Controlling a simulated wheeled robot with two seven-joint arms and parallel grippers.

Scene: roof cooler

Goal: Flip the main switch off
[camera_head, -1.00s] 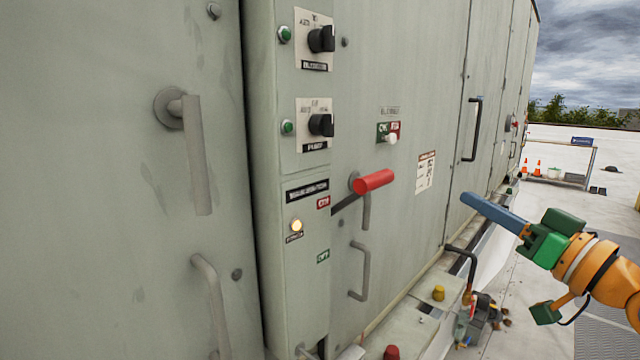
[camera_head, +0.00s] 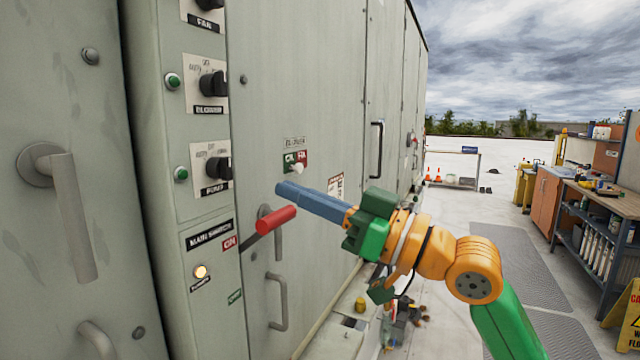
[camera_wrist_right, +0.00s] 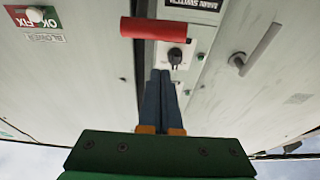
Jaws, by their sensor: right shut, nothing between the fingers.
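The main switch is a lever with a red handle (camera_head: 276,220) on the grey cabinet, beside the label "MAIN SWITCH" (camera_head: 209,233). Its dark arm slants up and to the right, near the red ON label (camera_head: 229,242); the green OFF label (camera_head: 235,297) is lower. My right gripper (camera_head: 283,190) is shut and empty, its blue fingers just above the red handle in the head view. In the right wrist view the red handle (camera_wrist_right: 168,27) lies across, beyond the shut fingertips (camera_wrist_right: 160,74). I cannot tell whether they touch. My left gripper is not in view.
Black rotary knobs (camera_head: 214,84) and green lamps sit above the switch, and a lit yellow lamp (camera_head: 201,271) below its label. Grey door handles (camera_head: 277,300) are close by.

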